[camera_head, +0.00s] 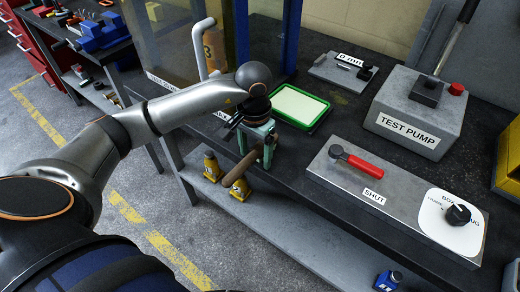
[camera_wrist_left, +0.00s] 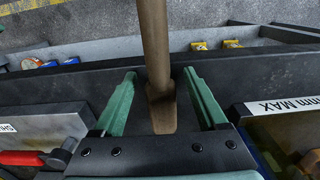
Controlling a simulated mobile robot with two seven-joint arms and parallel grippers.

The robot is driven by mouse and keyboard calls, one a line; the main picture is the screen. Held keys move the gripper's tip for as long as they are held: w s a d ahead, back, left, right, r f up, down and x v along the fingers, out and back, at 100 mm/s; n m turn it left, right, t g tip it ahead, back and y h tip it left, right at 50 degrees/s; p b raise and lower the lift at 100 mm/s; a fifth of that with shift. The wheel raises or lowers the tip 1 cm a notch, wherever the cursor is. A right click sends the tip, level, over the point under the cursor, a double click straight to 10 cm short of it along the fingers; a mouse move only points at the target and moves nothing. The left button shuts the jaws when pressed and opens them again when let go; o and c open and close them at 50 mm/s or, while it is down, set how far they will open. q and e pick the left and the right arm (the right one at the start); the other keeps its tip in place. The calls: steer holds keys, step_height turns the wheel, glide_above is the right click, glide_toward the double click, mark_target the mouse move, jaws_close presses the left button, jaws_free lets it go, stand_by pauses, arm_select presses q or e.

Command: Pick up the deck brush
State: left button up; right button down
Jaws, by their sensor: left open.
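The deck brush shows as a brown wooden handle (camera_head: 242,167) at the front edge of the dark bench. In the left wrist view the brown handle (camera_wrist_left: 155,45) runs down from the top edge to a wider wooden part between the fingers. Its bristles are not visible. My left gripper (camera_head: 256,146), with green fingers, is open and points down over the bench edge. In the left wrist view its fingers (camera_wrist_left: 162,98) stand either side of the wood, with a gap on both sides. My right gripper is not in view.
A green-rimmed tray (camera_head: 301,106) lies just right of my gripper. A grey box with a red lever (camera_head: 357,162) and a dial is further right. The test pump (camera_head: 416,112) stands behind it. Yellow bottle jacks (camera_head: 240,190) sit on the lower shelf below the handle.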

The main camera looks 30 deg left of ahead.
arm_select(q)
jaws_close()
stand_by(0.5)
